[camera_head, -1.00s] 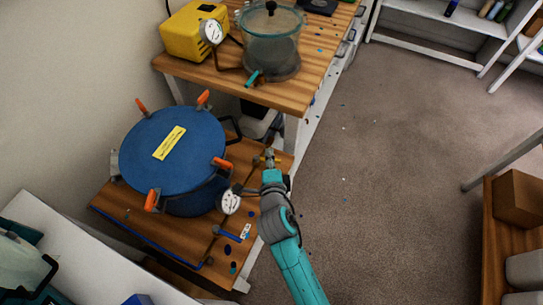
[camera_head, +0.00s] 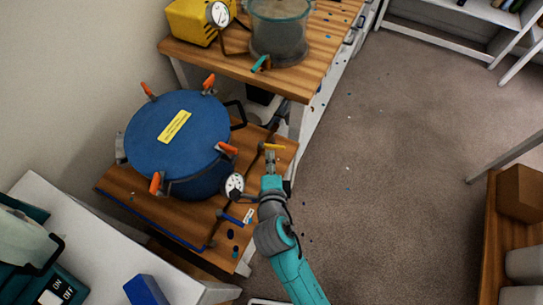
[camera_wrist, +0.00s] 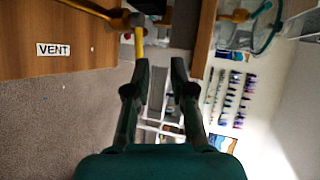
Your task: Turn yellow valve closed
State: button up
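The yellow valve handle (camera_head: 273,147) shows as a short bar lying crosswise at the right end of the lower wooden shelf, right of the blue pressure pot (camera_head: 175,135). In the wrist view the yellow handle (camera_wrist: 139,42) points toward my gripper, just beyond the left fingertip. My gripper (camera_head: 270,161) is right at the handle in the head view. In the wrist view my gripper (camera_wrist: 160,64) is open, with a clear gap and nothing between its fingers. I cannot tell whether the left finger touches the handle.
A blue valve handle (camera_head: 231,219) and a VENT label (camera_head: 249,215) are nearer on the shelf. A pressure gauge (camera_head: 234,185) is beside the pot. The upper bench (camera_head: 300,82) holds a glass chamber (camera_head: 279,35) and yellow pump (camera_head: 198,20). Carpet on the right is open.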

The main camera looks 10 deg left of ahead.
jog(key=shift+s+a+r, duration=0.1)
jog(key=shift+s, duration=0.5)
jog(key=shift+s+a+r, duration=0.1)
jog(key=shift+s, duration=0.5)
